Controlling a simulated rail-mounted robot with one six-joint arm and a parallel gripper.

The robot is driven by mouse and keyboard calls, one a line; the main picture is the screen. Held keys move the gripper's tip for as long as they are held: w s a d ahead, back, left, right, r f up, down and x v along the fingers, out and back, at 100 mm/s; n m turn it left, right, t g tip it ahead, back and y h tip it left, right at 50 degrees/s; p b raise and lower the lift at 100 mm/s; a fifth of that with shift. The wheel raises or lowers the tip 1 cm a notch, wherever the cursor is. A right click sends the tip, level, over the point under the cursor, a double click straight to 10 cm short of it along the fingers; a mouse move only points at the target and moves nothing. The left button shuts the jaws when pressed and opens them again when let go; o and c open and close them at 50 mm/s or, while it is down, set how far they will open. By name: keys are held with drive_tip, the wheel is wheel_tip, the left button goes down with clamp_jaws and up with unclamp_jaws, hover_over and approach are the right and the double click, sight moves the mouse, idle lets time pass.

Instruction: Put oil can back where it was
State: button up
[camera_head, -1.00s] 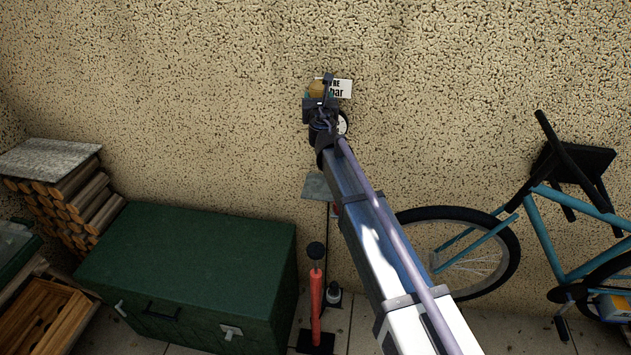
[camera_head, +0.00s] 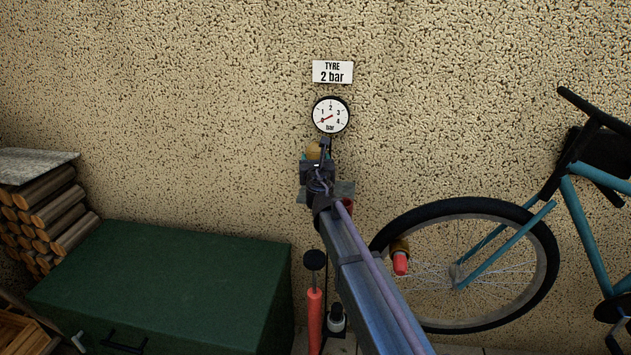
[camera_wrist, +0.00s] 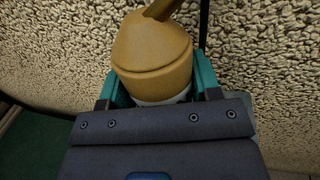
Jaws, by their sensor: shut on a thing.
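The oil can (camera_head: 313,150) is tan with a rounded cone top and a spout. In the wrist view the oil can (camera_wrist: 152,55) stands between the teal fingers, its paler lower part partly hidden by my gripper's body. My gripper (camera_head: 314,158) is shut on it, below the pressure gauge and close to the wall; it also shows in the wrist view (camera_wrist: 155,88). A small grey shelf (camera_head: 343,188) on the wall shows partly behind my gripper. I cannot tell whether the can touches it.
A round gauge (camera_head: 331,115) and a "TYRE 2 bar" sign (camera_head: 332,72) are on the wall above. A green chest (camera_head: 160,275) and stacked logs (camera_head: 50,215) stand left. A red pump (camera_head: 314,310) stands below. A teal bicycle (camera_head: 510,240) leans at right.

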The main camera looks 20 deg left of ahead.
wheel_tip(320, 180, down, 4)
drive_tip(key=shift+r+b, duration=0.1)
drive_tip(key=shift+b, duration=1.1)
drive_tip(key=shift+r+p, duration=0.3)
drive_tip(key=shift+c, duration=0.4)
drive_tip(key=shift+f, duration=0.3)
drive_tip(key=o, duration=1.1)
drive_tip(key=shift+r, duration=0.1)
drive_tip(key=shift+r, duration=0.2)
drive_tip(key=v, duration=1.2)
